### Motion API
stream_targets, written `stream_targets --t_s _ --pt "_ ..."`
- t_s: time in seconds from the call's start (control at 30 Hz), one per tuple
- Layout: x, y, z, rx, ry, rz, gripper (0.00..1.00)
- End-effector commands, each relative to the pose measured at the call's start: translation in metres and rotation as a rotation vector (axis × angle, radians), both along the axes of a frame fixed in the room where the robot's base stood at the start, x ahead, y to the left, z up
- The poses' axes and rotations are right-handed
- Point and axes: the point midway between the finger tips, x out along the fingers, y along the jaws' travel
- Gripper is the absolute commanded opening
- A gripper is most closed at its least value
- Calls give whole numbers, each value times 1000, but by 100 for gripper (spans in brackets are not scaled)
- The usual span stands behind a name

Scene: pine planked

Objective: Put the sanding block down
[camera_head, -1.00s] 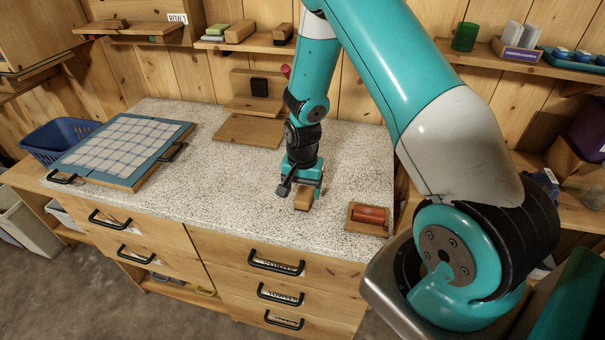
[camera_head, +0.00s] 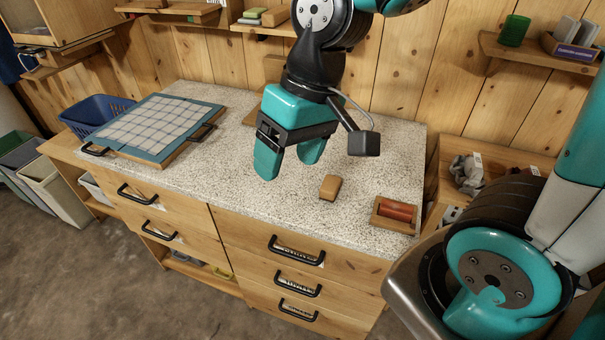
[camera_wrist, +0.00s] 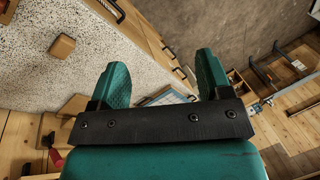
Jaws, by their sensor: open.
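The sanding block (camera_head: 330,187) is a small tan-brown block lying on the speckled worktop (camera_head: 240,170), towards its right front part. It also shows in the wrist view (camera_wrist: 62,46), at the upper left, apart from the fingers. My gripper (camera_head: 290,165) is open with its teal fingers spread and nothing between them. The wrist view shows the gap between the fingertips (camera_wrist: 162,75) empty.
A wooden tray with a red cylinder (camera_head: 396,211) stands right of the block. A teal-framed board with a checked cloth (camera_head: 150,125) lies on the left, beside a blue basket (camera_head: 97,112). Shelves line the wall behind. Drawers with black handles (camera_head: 297,250) are below.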

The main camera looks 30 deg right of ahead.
Motion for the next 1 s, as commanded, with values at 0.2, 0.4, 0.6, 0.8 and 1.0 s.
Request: stream_targets --t_s 0.2,0.4,0.6,0.8,1.0 --pt "-66 25 26 52 -85 339 72" --pt "-75 27 28 59 -93 384 72" --pt "-74 27 23 58 -93 381 72" --pt "-74 27 -13 58 -93 379 72" --pt "-73 27 -12 57 -93 377 72"
